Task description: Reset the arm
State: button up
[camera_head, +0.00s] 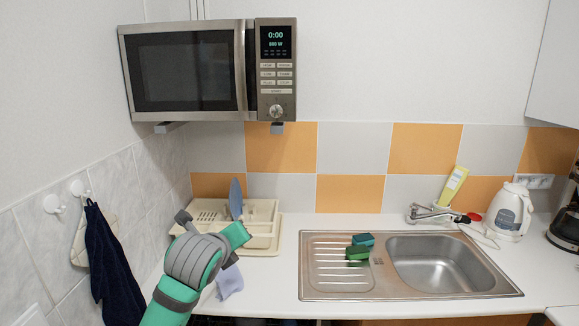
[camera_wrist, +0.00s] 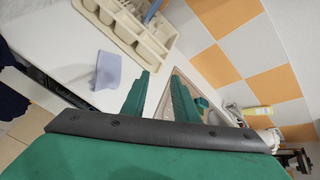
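My green and grey arm reaches up from the bottom left in the head view. My gripper (camera_wrist: 160,84) shows in the wrist view as two green fingers standing apart, with nothing visible between them. In the head view, the end of the arm is in front of the beige dish rack (camera_head: 262,213) and left of the sink (camera_head: 316,291). How high the gripper is above the counter is hard to tell.
A blue utensil (camera_head: 236,200) stands in the rack, and a lilac cloth (camera_head: 230,282) lies on the counter (camera_head: 268,296) close to my arm. Sponges (camera_head: 358,253) lie on the drainboard. A microwave (camera_head: 190,72) hangs above; a kettle (camera_head: 510,212) stands right.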

jog(key=s+d+f+n+t+h, duration=0.2)
jog(key=s+d+f+n, duration=0.1)
jog(key=d+f+n, duration=0.45)
jog(key=s+d+f+n+t+h, duration=0.1)
jog(key=s+d+f+n+t, duration=0.15)
jog(key=d+f+n, duration=0.55)
jog(key=s+d+f+n+y, duration=0.25)
jog(key=s+f+n, duration=0.55)
jog(key=s+f, duration=0.75)
jog(key=s+a+n, duration=0.2)
jog(key=s+n, duration=0.1)
jog(key=s, duration=1.2)
jog(key=s+a+f+n+g+y, duration=0.1)
jog(key=s+a+n, duration=0.1)
jog(key=s, duration=1.4)
jog(key=shift+f+n, duration=0.2)
jog(key=shift+n, duration=0.25)
jog(key=shift+a+g, duration=0.1)
jog(key=shift+g, duration=0.15)
